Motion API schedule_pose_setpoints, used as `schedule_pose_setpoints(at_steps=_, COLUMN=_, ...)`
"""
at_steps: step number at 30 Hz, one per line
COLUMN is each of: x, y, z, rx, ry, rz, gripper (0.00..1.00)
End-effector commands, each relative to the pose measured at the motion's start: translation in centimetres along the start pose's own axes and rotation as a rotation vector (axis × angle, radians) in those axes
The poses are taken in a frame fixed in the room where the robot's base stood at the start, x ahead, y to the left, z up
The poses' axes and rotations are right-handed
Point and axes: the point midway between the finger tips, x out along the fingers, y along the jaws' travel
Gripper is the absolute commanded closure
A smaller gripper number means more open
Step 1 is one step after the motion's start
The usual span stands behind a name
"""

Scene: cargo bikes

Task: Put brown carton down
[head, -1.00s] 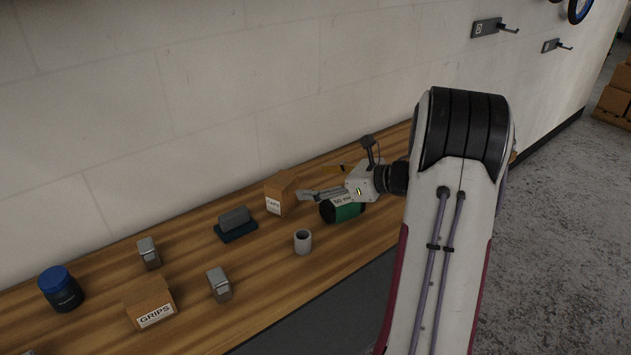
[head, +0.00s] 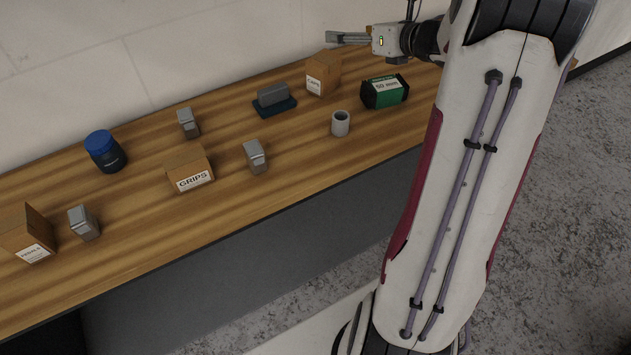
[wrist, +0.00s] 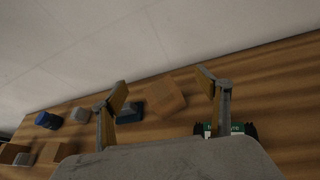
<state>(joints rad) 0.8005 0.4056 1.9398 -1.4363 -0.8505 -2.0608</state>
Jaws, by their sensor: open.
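A brown carton labelled CAPS (head: 322,75) stands upright on the wooden bench (head: 290,180), near the wall, with its label facing the front. My gripper (head: 330,37) is above and behind it, apart from it, with nothing in its jaws. In the wrist view the two fingers of my gripper (wrist: 162,88) are spread wide, and the brown carton (wrist: 165,97) shows beyond them on the bench. Other brown cartons are the GRIPS carton (head: 189,170) at mid-bench and one at the far left (head: 27,235).
Around the CAPS carton are a dark blue block with a grey top (head: 274,99), a green and black box (head: 384,92) and a grey cup (head: 340,123). Grey metal blocks (head: 255,157) and a blue-lidded jar (head: 105,151) stand further left. Bare wood lies between them.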

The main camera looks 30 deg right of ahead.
Motion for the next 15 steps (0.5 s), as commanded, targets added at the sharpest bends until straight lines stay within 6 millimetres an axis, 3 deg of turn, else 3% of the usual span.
schedule_pose_setpoints(at_steps=6, x=-1.0, y=2.1, z=4.2, rx=0.264, ry=-0.058, rz=-0.145, gripper=0.25)
schedule_pose_setpoints(at_steps=15, x=-4.2, y=5.3, z=7.2, rx=0.686, ry=-0.167, rz=-0.302, gripper=0.25)
